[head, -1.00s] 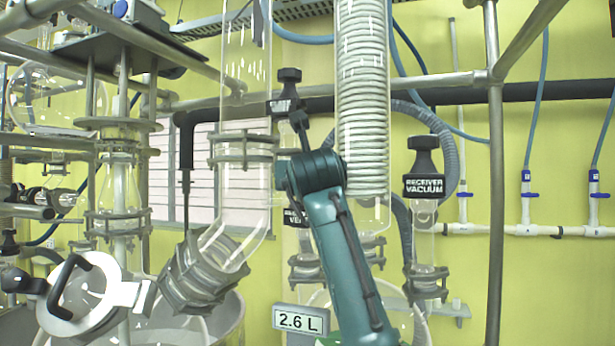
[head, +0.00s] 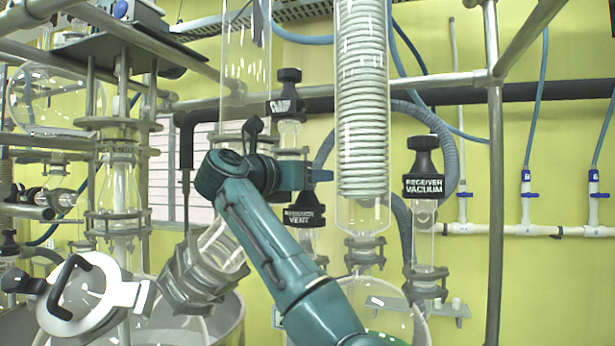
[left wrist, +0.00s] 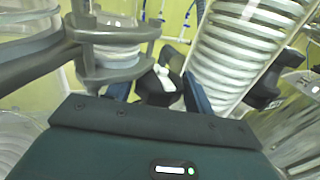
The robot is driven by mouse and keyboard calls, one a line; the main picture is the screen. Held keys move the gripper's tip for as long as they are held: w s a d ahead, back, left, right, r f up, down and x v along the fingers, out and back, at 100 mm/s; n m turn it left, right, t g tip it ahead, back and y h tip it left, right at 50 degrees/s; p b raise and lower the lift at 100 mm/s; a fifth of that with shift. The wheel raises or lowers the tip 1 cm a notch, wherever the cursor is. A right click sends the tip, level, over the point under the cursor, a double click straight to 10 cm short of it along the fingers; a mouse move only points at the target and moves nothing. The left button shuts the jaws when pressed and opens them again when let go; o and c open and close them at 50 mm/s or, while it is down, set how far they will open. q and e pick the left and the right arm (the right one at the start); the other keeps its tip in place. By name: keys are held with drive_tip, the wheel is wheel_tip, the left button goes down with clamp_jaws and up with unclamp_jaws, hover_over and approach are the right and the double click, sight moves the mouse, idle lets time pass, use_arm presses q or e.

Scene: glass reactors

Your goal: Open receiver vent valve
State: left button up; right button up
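The receiver vent valve (head: 303,212) has a black knob with a "RECEIVER VENT" label and stands upright on a glass neck behind my teal arm. My left gripper (head: 320,175) is just above this knob in the head view, pointing right, apart from it as far as I can see. In the left wrist view its two blue fingers (left wrist: 160,84) are spread, with a black knob (left wrist: 158,92) showing between or beyond them. I cannot tell which valve that knob belongs to, or whether it is touched. My right gripper is not in view.
The receiver vacuum valve (head: 424,185) stands to the right. A coil condenser (head: 362,110) is close to my gripper on the right. Another black-knobbed valve (head: 288,103) is above. Clamped glass tubing (head: 200,275) and a metal frame post (head: 495,200) also crowd the space.

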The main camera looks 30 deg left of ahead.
use_arm(q)
drive_tip(key=c, duration=0.6)
drive_tip(key=shift+o, duration=0.2)
drive_tip(key=n+y, duration=0.1)
drive_tip(key=y, duration=0.1)
drive_tip(key=n+y, duration=0.1)
drive_tip(key=y, duration=0.1)
drive_tip(key=shift+d+n, duration=0.2)
drive_tip(key=shift+n, duration=0.1)
drive_tip(key=n+y, duration=0.1)
drive_tip(key=y, duration=0.1)
drive_tip(key=n+g+y, duration=0.1)
drive_tip(key=y, duration=0.1)
drive_tip(key=shift+a+f+n, duration=0.1)
drive_tip(key=shift+a+n, duration=0.05)
drive_tip(key=shift+n, duration=0.15)
drive_tip(key=n+g+y, duration=0.2)
drive_tip(key=n+y, duration=0.1)
drive_tip(key=y, duration=0.1)
drive_tip(key=o, duration=0.8)
drive_tip(key=shift+c, duration=0.2)
